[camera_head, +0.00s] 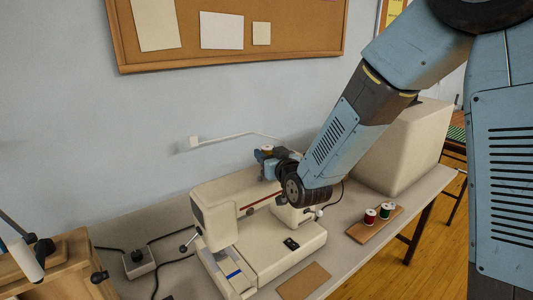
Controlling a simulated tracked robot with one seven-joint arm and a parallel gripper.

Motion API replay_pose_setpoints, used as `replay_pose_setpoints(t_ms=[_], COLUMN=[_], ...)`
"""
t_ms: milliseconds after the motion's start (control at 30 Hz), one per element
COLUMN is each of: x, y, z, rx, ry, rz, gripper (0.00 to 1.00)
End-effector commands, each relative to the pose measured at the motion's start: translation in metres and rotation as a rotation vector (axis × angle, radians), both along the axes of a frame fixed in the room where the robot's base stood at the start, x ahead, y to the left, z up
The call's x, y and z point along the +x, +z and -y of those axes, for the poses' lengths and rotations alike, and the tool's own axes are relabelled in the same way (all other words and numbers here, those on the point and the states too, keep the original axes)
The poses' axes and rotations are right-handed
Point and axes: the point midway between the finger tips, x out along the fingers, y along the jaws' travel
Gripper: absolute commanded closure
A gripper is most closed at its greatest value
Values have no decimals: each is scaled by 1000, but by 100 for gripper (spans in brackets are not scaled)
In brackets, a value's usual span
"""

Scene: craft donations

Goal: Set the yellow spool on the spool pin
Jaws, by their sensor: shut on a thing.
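My gripper (267,158) is above the right part of the cream sewing machine (226,198), toward the back. It is shut on a small yellow thing with a pale top, the yellow spool (267,149), which shows just above the fingers. The spool looks roughly upright, but it is very small in this view. I cannot make out the spool pin; my gripper and wrist cover that part of the machine's top. Whether the spool touches anything below is hidden.
A wooden board (359,235) on the table's right holds a red spool (370,216) and a green spool (386,210). A large cream box (405,145) stands behind it. A brown mat (303,281) lies in front of the machine. A wooden box (65,268) is at left.

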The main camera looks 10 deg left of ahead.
Motion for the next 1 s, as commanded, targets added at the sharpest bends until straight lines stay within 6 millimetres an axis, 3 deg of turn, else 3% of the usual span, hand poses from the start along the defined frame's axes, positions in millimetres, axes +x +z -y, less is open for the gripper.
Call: replay_pose_setpoints(t_ms=[400, 433, 500, 733, 1000], x=[0, 0, 0, 0, -1], y=[-4, -4, -4, -4, -4], z=[0, 0, 0, -1, 0], rx=[0, 0, 0, 0, 0], ry=[1, 1, 1, 1, 1], rz=[0, 0, 0, 0, 0], gripper=[86, 55, 49, 27, 27])
